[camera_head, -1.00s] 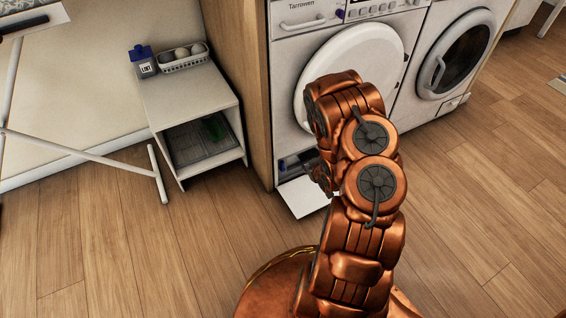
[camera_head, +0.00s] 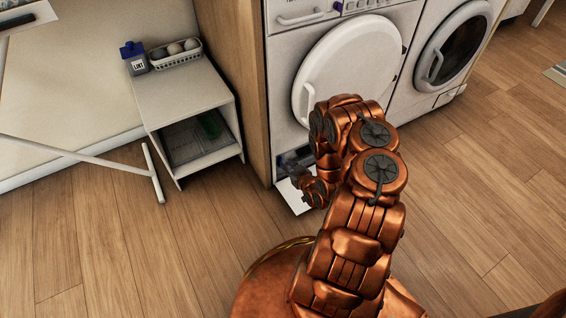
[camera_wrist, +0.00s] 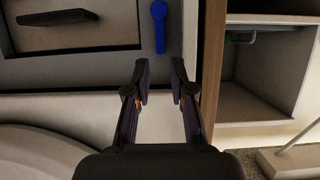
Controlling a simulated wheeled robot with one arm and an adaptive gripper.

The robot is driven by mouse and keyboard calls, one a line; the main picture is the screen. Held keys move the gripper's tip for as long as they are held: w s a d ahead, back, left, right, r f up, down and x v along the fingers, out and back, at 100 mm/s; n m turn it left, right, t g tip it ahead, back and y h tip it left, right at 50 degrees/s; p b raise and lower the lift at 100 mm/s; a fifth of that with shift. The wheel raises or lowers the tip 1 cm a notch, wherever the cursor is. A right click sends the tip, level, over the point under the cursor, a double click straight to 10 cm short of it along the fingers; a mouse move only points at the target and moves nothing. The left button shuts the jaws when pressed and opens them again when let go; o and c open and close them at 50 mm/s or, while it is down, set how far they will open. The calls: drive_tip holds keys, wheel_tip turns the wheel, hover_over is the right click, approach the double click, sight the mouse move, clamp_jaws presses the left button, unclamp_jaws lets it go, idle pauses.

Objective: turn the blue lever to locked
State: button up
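The blue lever (camera_wrist: 159,27) shows in the wrist view at top centre, with a round head at the top and a straight bar hanging down from it on a dark panel. My gripper (camera_wrist: 159,76) is open and empty. Its two fingers point up the picture, with their tips just below the lever's lower end and to either side of its line, apart from it. In the head view my arm hides most of the gripper near the low opening of the left machine, and I cannot make out the lever there.
A dark handle (camera_wrist: 58,17) sits left of the lever. A white flap (camera_head: 294,198) hangs open low on the left machine, under its round white door (camera_head: 345,72). A white shelf unit (camera_head: 180,97) stands to the left beyond a wooden panel (camera_head: 235,70). Floor in front is clear.

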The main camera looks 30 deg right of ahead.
sight(281, 160)
drive_tip(key=shift+b+x, duration=0.4)
drive_tip(key=shift+x, duration=1.9)
drive_tip(key=shift+a, duration=0.1)
drive_tip(key=shift+s, duration=0.1)
clamp_jaws()
